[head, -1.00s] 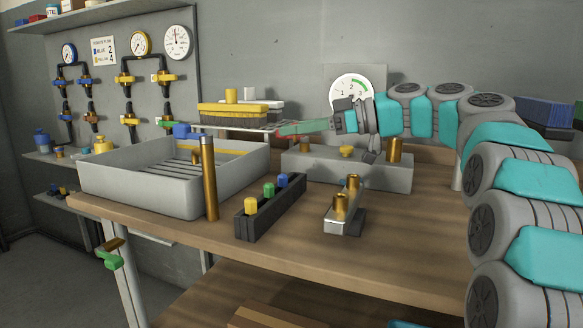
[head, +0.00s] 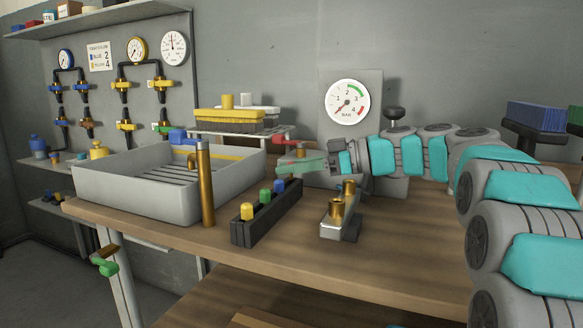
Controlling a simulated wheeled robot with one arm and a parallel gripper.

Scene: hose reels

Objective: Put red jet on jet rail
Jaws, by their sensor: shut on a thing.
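The jet rail (head: 245,233) is a long black block on the bench. It carries a yellow jet (head: 247,212), a green jet (head: 265,197) and a blue jet (head: 279,186) in a row. My gripper (head: 284,168), with a pale green finger, reaches in from the right just above and behind the rail's far end. It is shut on the red jet, which I cannot clearly make out from here. A small red piece (head: 283,141) shows just above the finger; whether it belongs to the jet or to something behind is unclear.
A brass cylinder (head: 205,185) stands left of the rail, in front of the grey tray (head: 140,195). A metal block with brass fittings (head: 339,222) stands to the right. A pressure gauge (head: 347,101) is on the wall. The bench front is clear.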

